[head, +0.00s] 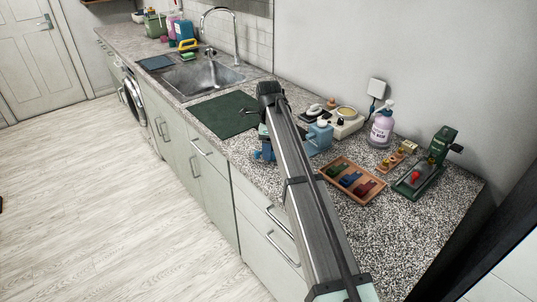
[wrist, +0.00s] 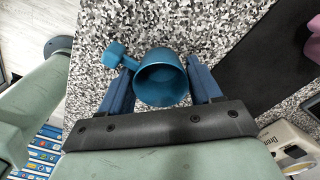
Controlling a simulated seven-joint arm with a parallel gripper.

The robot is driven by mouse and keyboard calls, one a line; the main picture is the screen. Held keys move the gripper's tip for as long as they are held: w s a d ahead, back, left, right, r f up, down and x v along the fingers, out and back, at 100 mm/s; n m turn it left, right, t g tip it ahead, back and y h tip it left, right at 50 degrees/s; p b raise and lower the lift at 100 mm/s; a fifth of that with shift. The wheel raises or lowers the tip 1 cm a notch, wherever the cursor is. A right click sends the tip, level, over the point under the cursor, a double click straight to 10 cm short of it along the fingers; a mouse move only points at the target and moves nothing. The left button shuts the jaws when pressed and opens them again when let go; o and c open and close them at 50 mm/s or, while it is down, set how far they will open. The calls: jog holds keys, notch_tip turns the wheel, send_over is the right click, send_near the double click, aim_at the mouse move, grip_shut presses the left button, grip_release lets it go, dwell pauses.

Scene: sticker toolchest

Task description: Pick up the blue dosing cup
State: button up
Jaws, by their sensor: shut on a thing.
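The blue dosing cup (wrist: 163,78) is between the two blue fingers of my gripper (wrist: 161,82) in the wrist view. Its round mouth faces the camera, and its handle with a blocky end points to the upper left. The fingers are shut on the cup, one on each side. In the head view, my gripper (head: 263,153) is low over the counter, left of my arm, partly hidden by it. The cup cannot be made out there. Whether the cup touches the counter is hard to tell.
A dark green mat (head: 222,114) lies left of my gripper, before the sink (head: 203,77). To the right stand a blue device (head: 319,138), a cream scale (head: 345,117), a pump bottle (head: 382,126), a wooden tray (head: 337,166) and a green press (head: 436,152).

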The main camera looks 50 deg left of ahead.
jog(key=shift+c, duration=1)
